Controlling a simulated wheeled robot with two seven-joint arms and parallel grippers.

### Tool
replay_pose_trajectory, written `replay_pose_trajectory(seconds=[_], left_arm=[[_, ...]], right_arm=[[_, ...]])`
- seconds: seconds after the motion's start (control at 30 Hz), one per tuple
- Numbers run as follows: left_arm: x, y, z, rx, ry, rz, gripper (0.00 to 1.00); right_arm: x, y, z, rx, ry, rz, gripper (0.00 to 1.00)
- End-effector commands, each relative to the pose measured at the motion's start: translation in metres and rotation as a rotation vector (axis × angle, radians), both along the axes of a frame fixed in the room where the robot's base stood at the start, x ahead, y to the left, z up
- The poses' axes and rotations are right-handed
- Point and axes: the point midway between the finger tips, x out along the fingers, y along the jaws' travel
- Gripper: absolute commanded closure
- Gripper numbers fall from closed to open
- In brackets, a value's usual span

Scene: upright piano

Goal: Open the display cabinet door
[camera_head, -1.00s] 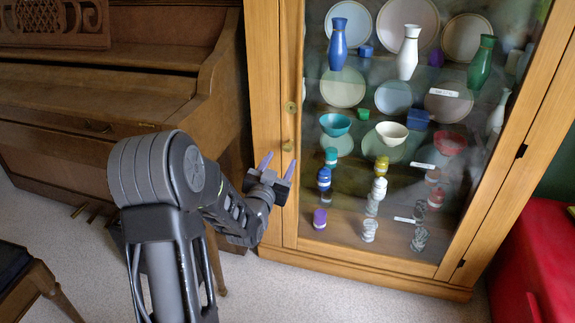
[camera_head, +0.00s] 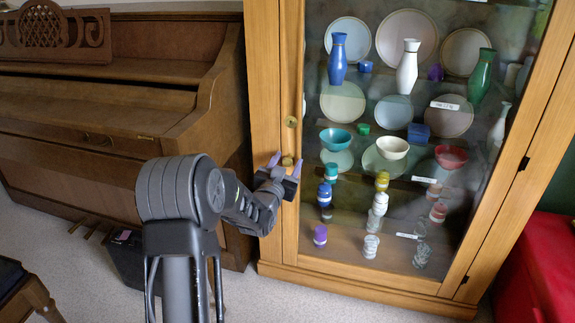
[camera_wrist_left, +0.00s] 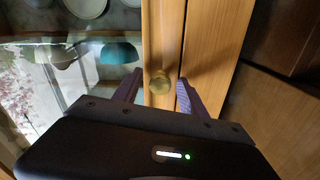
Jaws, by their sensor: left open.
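The display cabinet (camera_head: 268,120) is a tall wooden case. Its glass door (camera_head: 292,205) is shut, with hinges on the right side. A small round brass knob (camera_head: 287,161) sits on the left stile of the door; it also shows in the left wrist view (camera_wrist_left: 161,83). My left gripper (camera_head: 284,160) is open, its two purple fingers pointing at the cabinet. In the left wrist view the knob lies between the fingertips (camera_wrist_left: 156,84), with gaps visible on both sides. My right gripper is not in view.
A brass lock plate (camera_head: 291,121) sits above the knob. Plates, vases, bowls and jars stand behind the glass. A brown upright piano (camera_head: 90,120) is close on the left. A red seat (camera_head: 540,265) stands at right. Carpet is clear in front of the cabinet.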

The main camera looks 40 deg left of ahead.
Motion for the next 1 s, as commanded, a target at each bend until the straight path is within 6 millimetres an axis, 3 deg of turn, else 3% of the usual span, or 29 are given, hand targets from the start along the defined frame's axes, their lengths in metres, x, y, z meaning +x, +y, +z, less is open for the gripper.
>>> replay_pose_trajectory(seconds=[0.33,0.9,1.0], left_arm=[[0.0047,0.0015,0.0005,-0.001,0.0,0.0,0.51],[0.0044,0.0016,0.0003,0.0,0.0,0.0,0.98],[0.0044,0.0016,0.0003,0.0,0.0,0.0,1.0]], right_arm=[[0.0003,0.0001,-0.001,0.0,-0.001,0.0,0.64],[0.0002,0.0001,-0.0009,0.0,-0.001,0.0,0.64],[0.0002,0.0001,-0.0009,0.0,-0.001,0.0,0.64]])
